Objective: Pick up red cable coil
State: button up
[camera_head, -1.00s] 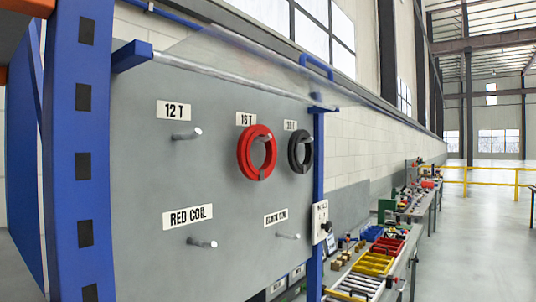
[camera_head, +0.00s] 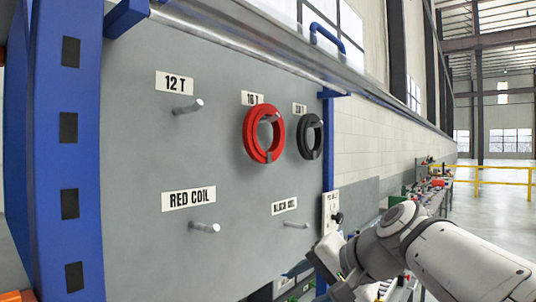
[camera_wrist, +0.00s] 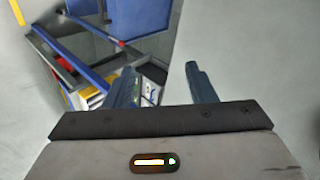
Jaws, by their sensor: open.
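The red cable coil (camera_head: 250,134) hangs on a peg on the grey board, under the label "16 T". It is ring-shaped, with a grey band at its bottom. My gripper is mostly out of the head view, where my white arm shows at the lower right, below and to the right of the coil. In the wrist view my gripper (camera_wrist: 168,82) is open, with two dark fingers apart and nothing between them. The coil does not show in the wrist view.
A black coil (camera_head: 301,138) hangs right of the red one. Bare pegs stick out under "12 T" (camera_head: 188,107), by "RED COIL" (camera_head: 205,227) and by another label (camera_head: 297,225). A blue post (camera_head: 70,160) stands left. A wall box (camera_head: 331,211) is near my arm.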

jog(key=w+a+r+m+t+y+b, duration=0.15)
jog(key=w+r+y, duration=0.3)
jog(key=r, duration=0.65)
jog(key=t+y, duration=0.2)
jog(key=y, duration=0.1)
send_near(269, 157)
jog(key=x, duration=0.4)
jog(key=shift+m, duration=0.25)
jog(key=p+x, duration=0.2)
jog(key=x, duration=0.4)
jog(key=shift+w+r, duration=0.15)
jog(key=shift+w+a+h, duration=0.25)
jog(key=shift+a, duration=0.2)
jog(key=shift+d, duration=0.1)
grip_shut()
